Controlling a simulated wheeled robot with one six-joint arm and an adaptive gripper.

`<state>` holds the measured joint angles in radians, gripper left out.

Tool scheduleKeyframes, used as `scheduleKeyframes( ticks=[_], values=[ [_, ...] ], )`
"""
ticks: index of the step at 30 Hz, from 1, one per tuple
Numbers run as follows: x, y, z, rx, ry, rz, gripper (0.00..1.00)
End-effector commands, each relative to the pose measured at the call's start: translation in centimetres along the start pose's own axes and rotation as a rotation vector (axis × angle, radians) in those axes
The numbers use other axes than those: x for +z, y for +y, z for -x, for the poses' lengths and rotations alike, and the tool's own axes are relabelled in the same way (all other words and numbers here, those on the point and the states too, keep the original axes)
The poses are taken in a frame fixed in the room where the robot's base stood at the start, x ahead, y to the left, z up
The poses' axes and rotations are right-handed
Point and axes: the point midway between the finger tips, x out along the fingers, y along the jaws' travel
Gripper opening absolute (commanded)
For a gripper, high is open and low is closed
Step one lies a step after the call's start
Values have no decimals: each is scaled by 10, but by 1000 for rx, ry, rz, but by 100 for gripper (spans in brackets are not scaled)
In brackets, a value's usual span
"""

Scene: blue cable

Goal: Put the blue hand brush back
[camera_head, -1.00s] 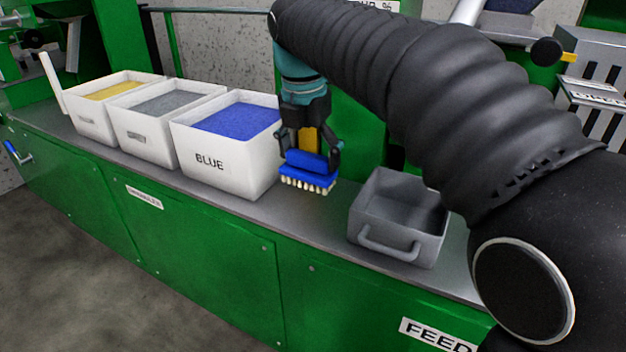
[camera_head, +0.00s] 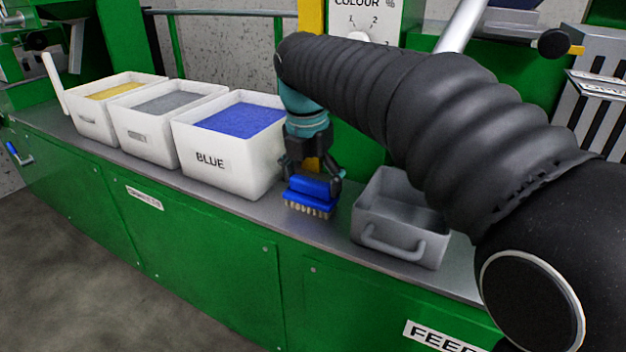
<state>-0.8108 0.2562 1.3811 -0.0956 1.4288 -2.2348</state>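The blue hand brush (camera_head: 312,189) has a blue body and pale bristles that point down. My gripper (camera_head: 313,176) is shut on its upper part. The brush is at or just above the grey metal counter (camera_head: 262,217), between the white bin labelled BLUE and the grey scoop box; I cannot tell if the bristles touch the counter. The brush is roughly level. The far side of the brush and part of the grip are hidden.
The white BLUE bin (camera_head: 222,170) with blue granules stands close left of my gripper. The grey box with a handle (camera_head: 392,236) stands to the right. Two more white bins, grey (camera_head: 148,138) and yellow (camera_head: 88,121), stand further left. The counter's front edge is near.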

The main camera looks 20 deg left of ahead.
Motion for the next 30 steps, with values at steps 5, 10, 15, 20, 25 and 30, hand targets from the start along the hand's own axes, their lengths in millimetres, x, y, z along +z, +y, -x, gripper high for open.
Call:
scheduleKeyframes(
  ticks=[5, 10, 15, 20, 25, 30],
  values=[
    [0, 0, 0, 0, 0, 0, 100],
    [0, 0, 0, 0, 0, 0, 100],
    [1, 0, 11, 1, -1, 0, 100],
    [1, 0, 38, 2, -2, 0, 100],
    [1, 1, 74, 2, -2, 0, 100],
    [1, 1, 102, 1, -1, 0, 100]
  ],
)
